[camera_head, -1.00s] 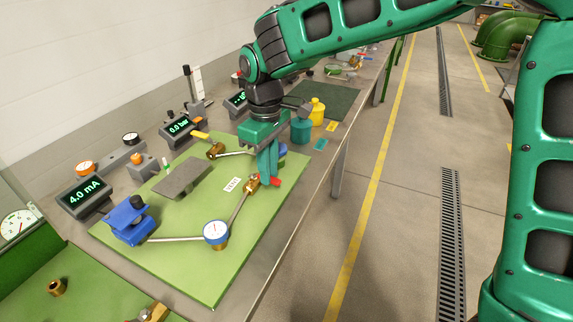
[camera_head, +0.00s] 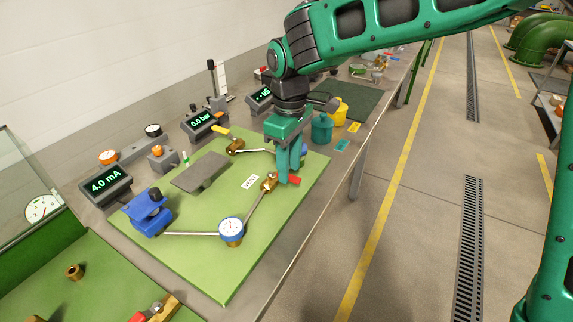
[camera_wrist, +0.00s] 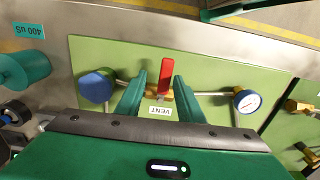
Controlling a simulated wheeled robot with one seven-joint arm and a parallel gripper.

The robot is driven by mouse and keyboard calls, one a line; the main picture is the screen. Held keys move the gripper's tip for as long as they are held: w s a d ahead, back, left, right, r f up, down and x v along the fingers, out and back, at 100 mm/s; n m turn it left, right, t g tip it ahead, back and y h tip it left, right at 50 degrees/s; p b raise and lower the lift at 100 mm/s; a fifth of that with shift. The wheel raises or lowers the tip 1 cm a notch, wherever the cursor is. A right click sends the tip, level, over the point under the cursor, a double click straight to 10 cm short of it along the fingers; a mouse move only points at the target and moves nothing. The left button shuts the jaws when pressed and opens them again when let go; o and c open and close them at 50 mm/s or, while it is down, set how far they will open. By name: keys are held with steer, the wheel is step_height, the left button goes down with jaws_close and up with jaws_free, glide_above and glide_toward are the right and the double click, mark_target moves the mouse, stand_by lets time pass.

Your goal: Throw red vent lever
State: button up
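The red vent lever (camera_head: 294,180) sits on a brass valve (camera_head: 269,183) at the right edge of the green board, beside the VENT label (camera_head: 250,181). In the wrist view the lever (camera_wrist: 166,72) points up the picture, away from the label (camera_wrist: 160,111). My gripper (camera_head: 287,172) points down at the valve. In the wrist view my gripper (camera_wrist: 159,80) is open, with the lever between its two fingers and green board showing on both sides of it. The fingers partly hide the lever in the head view.
A round gauge (camera_head: 231,230) and a blue pump-like block (camera_head: 147,213) stand on the green board (camera_head: 205,262), joined by pipes. A yellow-handled valve (camera_head: 234,145) is farther back.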

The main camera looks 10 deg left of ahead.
steer(key=shift+s+r, duration=0.1)
steer(key=shift+r, duration=0.05)
step_height(320, 180, up, 10)
steer(key=shift+r, duration=0.2)
stand_by(0.4)
steer(key=s+d+f+m, duration=0.1)
steer(key=s+d+m, duration=0.15)
steer(key=d, duration=0.85)
steer(key=s+d+m, duration=0.1)
steer(key=d+m, duration=0.3)
steer(key=d, duration=0.7)
steer(key=s+d+f+m, duration=0.1)
steer(key=d+m, duration=0.3)
steer(key=d, duration=0.7)
steer(key=s+d+f+m, duration=0.3)
steer(key=s+d, duration=0.3)
steer(key=s, duration=0.4)
steer(key=s+d+f+m, duration=0.4)
steer(key=s+d+m, duration=0.2)
steer(key=s, duration=0.4)
steer(key=shift+s+d+f, duration=0.25)
steer(key=shift+d+f, duration=0.05)
steer(key=shift+d, duration=0.25)
